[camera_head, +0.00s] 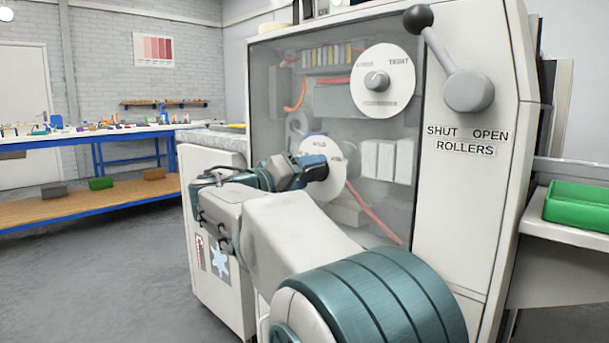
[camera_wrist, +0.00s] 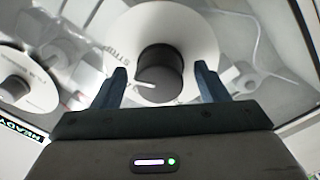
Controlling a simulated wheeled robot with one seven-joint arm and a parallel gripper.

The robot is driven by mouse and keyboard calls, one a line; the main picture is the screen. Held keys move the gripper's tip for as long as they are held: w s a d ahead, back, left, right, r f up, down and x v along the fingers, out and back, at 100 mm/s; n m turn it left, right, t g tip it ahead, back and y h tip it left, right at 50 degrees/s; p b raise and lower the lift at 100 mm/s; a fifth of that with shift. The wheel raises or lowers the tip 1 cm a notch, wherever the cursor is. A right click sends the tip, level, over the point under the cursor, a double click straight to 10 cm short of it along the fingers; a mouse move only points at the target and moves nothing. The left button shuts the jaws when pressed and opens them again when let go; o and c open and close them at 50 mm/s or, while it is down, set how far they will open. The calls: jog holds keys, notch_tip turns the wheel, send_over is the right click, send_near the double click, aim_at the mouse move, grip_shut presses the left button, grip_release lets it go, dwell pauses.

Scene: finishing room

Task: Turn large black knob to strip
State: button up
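The large black knob (camera_wrist: 160,66) sits at the centre of a white dial plate (camera_wrist: 206,38) in the wrist view. The word STRIP shows on the plate to the knob's upper left, and a pale pointer mark shows near the knob's lower edge. In the head view the plate (camera_head: 335,177) is the lower dial on the machine front, partly hidden by my gripper (camera_head: 308,167). In the wrist view my gripper (camera_wrist: 160,74) is open, with one finger on each side of the knob.
An upper dial with a grey knob (camera_head: 376,81) is marked TIGHT. A black-ended lever (camera_head: 445,50) is above the SHUT OPEN ROLLERS label. A green tray (camera_head: 578,204) stands at the right. A cluttered blue-framed bench (camera_head: 100,135) is at the left; the floor between is clear.

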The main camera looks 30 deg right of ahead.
jog(key=p+v, duration=0.3)
jog(key=v, duration=1)
jog(key=shift+a, duration=0.4)
jog(key=shift+s, duration=0.15)
